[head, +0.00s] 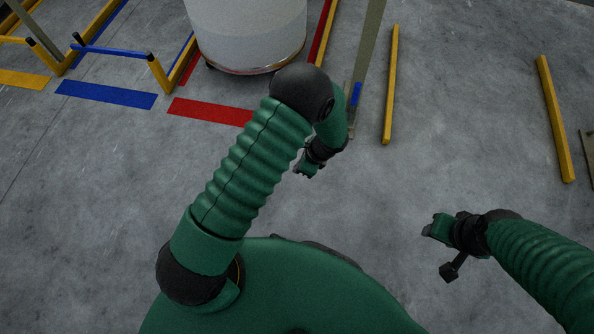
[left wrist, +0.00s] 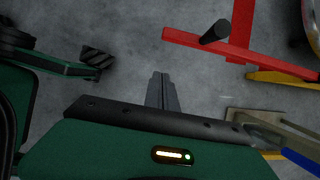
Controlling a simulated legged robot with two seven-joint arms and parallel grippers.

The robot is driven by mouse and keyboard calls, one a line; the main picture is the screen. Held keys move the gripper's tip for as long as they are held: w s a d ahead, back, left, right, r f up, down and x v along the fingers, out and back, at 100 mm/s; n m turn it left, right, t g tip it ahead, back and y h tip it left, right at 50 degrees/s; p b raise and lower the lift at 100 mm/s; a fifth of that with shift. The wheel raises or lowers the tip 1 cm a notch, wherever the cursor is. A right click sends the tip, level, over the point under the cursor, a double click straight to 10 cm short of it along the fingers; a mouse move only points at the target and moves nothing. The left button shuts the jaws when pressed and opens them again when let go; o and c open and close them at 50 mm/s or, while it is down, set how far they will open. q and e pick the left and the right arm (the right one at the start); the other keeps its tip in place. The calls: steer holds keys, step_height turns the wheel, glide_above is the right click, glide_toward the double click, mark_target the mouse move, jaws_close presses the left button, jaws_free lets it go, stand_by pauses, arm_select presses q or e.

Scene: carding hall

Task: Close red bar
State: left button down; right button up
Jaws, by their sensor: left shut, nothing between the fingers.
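In the left wrist view a red bar (left wrist: 190,39) runs across the upper right, with a second red strip meeting it. A black cylindrical grip (left wrist: 215,33) shows at the bar. In the head view my left arm hides most of that area, and I cannot make out the bar there. My left gripper (head: 309,171) hangs past the arm's bend, over bare floor. In the left wrist view its fingers (left wrist: 162,90) are together, empty, and apart from the red bar. My right gripper (head: 432,229) is at the right, over bare floor; its finger gap is unclear.
A large pale drum (head: 247,35) stands at the top. A blue bar (head: 110,52) spans yellow posts at the upper left. Red (head: 210,112) and blue (head: 105,94) patches mark the floor. A grey-green post (head: 368,45) and yellow rails (head: 391,85) stand right of the drum.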

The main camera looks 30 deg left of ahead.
arm_select(q)
steer(key=s+a+f+b, duration=0.1)
steer(key=a+f+b, duration=0.5)
steer(key=a+f, duration=0.1)
steer(key=shift+f, duration=0.5)
steer(key=shift+s+a, duration=0.1)
steer(key=shift+a, duration=0.05)
